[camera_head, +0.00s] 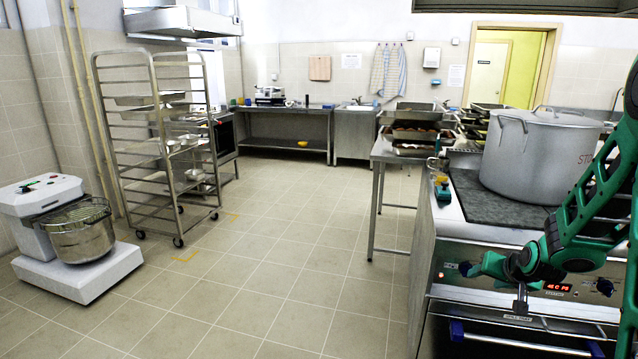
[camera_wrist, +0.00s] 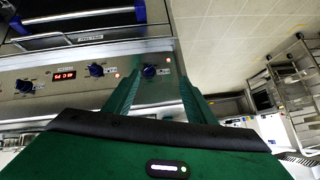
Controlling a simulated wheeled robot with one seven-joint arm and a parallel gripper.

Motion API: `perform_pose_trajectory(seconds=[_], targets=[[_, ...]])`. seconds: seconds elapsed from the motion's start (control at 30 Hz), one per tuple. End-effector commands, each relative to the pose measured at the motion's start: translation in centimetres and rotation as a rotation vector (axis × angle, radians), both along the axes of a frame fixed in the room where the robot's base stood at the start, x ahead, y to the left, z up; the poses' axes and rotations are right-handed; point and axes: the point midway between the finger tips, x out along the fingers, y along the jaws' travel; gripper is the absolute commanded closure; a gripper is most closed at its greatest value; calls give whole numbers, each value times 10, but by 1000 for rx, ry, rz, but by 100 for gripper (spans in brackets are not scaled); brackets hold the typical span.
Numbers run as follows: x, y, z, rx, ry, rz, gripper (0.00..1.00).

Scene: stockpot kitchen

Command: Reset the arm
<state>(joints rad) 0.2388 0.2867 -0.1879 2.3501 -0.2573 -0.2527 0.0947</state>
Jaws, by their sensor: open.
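My green arm (camera_head: 590,215) reaches in from the right in the head view, bent in front of the stove. My gripper (camera_head: 472,268) is at its end, beside the stove's control panel (camera_head: 590,292), pointing left. In the wrist view my gripper (camera_wrist: 158,85) has its two green fingers apart, with no object held between them. A blue knob (camera_wrist: 149,72) on the panel shows in the gap; whether a finger touches it I cannot tell.
A large grey stockpot (camera_head: 535,155) stands on the dark stove top (camera_head: 462,190), close to my arm. The oven handle (camera_head: 520,342) is below the gripper. A wheeled rack (camera_head: 185,140) and a mixer (camera_head: 80,235) stand at left. The tiled floor (camera_head: 270,270) between is clear.

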Motion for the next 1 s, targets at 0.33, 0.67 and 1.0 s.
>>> perform_pose_trajectory(seconds=[0.33,0.67,1.0], targets=[[-136,-1,49,-24,306,-13,50],[-288,16,82,42,586,-61,50],[-385,44,97,133,755,-90,50]])
